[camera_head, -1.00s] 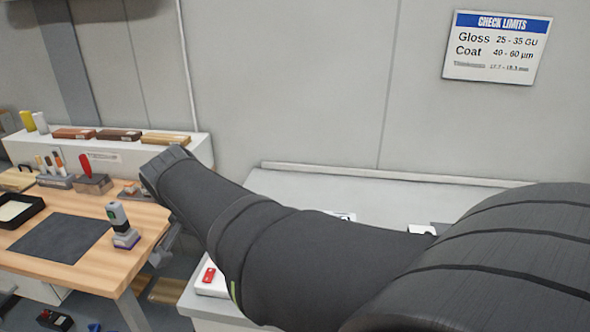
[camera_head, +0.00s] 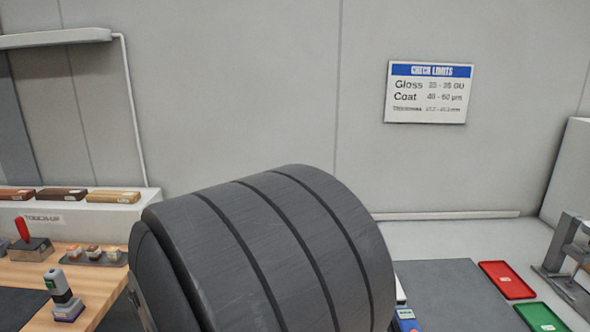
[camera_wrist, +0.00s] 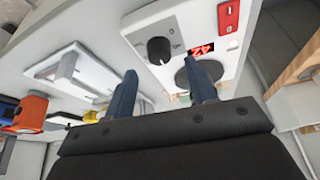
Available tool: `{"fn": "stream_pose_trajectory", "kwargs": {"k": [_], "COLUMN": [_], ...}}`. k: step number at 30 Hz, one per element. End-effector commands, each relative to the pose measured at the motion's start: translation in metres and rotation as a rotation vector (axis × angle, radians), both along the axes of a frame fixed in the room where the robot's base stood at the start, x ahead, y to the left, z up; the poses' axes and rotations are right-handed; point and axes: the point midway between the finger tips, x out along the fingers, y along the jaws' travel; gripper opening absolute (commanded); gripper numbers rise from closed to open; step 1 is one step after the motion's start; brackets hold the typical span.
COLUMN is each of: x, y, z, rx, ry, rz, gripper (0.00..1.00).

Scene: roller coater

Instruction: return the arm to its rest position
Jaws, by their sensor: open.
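My gripper (camera_wrist: 163,90) shows in the wrist view, with its two dark fingers apart and nothing between them. In the head view my dark arm link (camera_head: 270,255) fills the lower middle, and the gripper is out of sight there.
A wooden bench with a handheld meter (camera_head: 62,296) is at left. At right, a red tray (camera_head: 507,280) and a green tray (camera_head: 541,317) lie beside a grey mat (camera_head: 450,295). A wall sign (camera_head: 429,92) hangs behind. An orange object (camera_wrist: 33,110) is at the wrist view's left.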

Motion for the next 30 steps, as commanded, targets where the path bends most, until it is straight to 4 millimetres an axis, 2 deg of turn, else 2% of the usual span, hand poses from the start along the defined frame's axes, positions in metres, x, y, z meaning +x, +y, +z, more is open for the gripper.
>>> {"fn": "stream_pose_trajectory", "kwargs": {"k": [1, 6, 12, 24, 30], "x": [0.003, 0.010, 0.014, 0.014, 0.009], "y": [-0.001, -0.002, -0.002, -0.002, -0.001], "z": [-0.008, -0.025, -0.035, -0.034, -0.019], "rx": [-0.002, -0.002, -0.001, 0.000, 0.001], "ry": [0.003, 0.002, 0.001, 0.000, -0.003], "rz": [-0.001, -0.001, 0.000, 0.000, 0.001], "gripper": [0.51, 0.51, 0.51, 0.51, 0.51]}}
